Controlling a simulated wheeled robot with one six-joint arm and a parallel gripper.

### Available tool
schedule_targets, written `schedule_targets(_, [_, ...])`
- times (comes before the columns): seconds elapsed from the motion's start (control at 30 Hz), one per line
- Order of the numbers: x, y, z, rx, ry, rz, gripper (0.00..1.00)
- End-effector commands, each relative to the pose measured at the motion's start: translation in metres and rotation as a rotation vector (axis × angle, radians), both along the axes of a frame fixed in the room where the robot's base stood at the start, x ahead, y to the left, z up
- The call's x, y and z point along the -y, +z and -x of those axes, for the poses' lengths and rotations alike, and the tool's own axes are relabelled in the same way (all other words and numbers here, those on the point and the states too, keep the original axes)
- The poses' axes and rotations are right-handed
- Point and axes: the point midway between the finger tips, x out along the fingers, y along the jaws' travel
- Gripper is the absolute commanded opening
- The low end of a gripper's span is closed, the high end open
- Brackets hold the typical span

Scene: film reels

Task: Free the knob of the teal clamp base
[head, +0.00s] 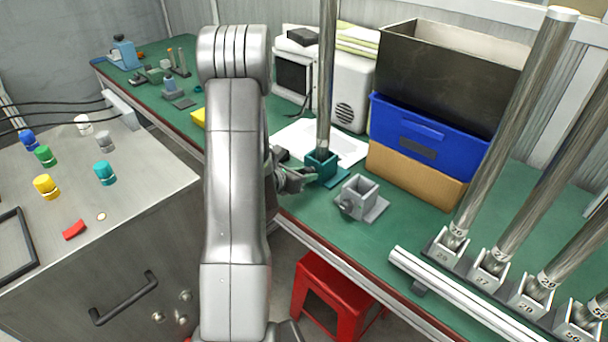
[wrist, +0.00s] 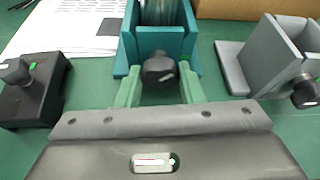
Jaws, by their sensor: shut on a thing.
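The teal clamp base (head: 326,174) stands on the green bench and holds an upright metal pole (head: 326,75). In the wrist view the teal clamp base (wrist: 160,42) is straight ahead, with its dark knob (wrist: 159,71) on the near face. My gripper (wrist: 160,92) has its two green fingers on either side of the knob, shut on it. In the head view my gripper (head: 296,178) reaches the front of the teal base, and the knob is hidden there.
A grey clamp base (head: 358,198) with its own knob stands to the right of the teal one. White paper (head: 300,140) lies behind. Stacked boxes (head: 420,130) stand at the back right.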

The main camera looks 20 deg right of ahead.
Motion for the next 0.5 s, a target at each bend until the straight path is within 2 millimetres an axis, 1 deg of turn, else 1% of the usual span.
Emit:
schedule_targets(0.27, [-0.0011,0.0006,-0.0010,-0.119,0.001,0.049,0.12])
schedule_targets(0.5, [-0.0014,0.0006,-0.0017,-0.313,0.001,0.129,0.12])
